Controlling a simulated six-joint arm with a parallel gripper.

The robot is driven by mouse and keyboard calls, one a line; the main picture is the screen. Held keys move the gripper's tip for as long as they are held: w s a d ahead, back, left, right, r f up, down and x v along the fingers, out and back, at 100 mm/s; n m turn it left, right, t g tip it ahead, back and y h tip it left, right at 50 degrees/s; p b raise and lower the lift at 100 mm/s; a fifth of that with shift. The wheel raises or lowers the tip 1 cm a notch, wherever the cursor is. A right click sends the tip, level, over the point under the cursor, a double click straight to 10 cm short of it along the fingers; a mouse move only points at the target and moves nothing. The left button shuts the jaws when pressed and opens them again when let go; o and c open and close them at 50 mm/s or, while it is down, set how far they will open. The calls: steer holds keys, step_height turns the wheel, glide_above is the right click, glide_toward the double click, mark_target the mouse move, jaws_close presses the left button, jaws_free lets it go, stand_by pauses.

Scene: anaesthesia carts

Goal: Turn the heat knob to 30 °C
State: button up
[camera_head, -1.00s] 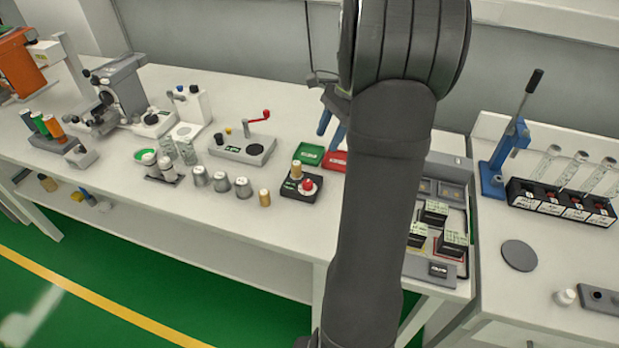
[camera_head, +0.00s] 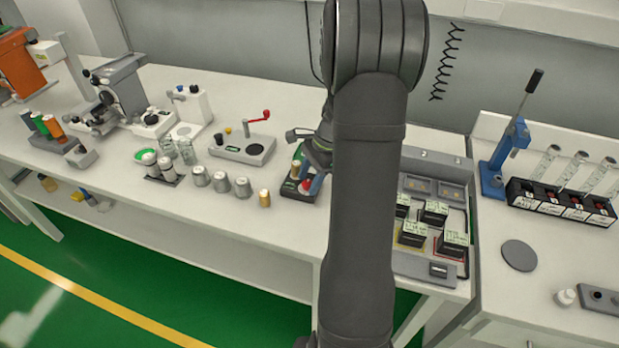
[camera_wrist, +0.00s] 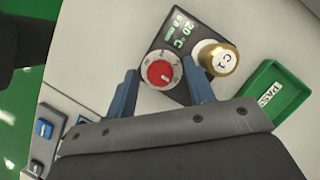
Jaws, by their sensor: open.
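The heat knob is a red cap on a pale round dial (camera_wrist: 160,72) on a small black unit (camera_wrist: 176,38). The unit's green display (camera_wrist: 180,33) reads 20 °C. A brass cylinder marked C-1 (camera_wrist: 217,58) stands on the same unit, right of the knob. My gripper (camera_wrist: 160,69) is open, with one blue finger on each side of the knob. The right finger is also close to the brass cylinder. Contact with the knob cannot be told. In the head view my gripper (camera_head: 313,178) is over the unit (camera_head: 298,192) and partly hides the red knob (camera_head: 306,186).
A green tray marked PASS (camera_wrist: 275,90) is right of the unit. In the head view, several metal cups (camera_head: 221,182) and a brass cylinder (camera_head: 264,198) stand to the left. A grey device with a red crank (camera_head: 242,147) is behind. My arm hides the bench to the right.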

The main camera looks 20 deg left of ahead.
steer(key=c, duration=1)
steer(key=n+h, duration=0.1)
steer(key=n, duration=0.2)
steer(key=n+g+h, duration=0.1)
steer(key=n, duration=0.1)
steer(key=shift+w+a+n, duration=0.1)
steer(key=shift+a+n, duration=0.05)
steer(key=shift+n, duration=0.25)
steer(key=n+h, duration=0.1)
steer(key=n, duration=0.2)
steer(key=n+h, duration=0.1)
steer(key=n, duration=0.1)
steer(key=shift+a+n, duration=0.15)
steer(key=shift+n, duration=0.25)
steer(key=o, duration=1)
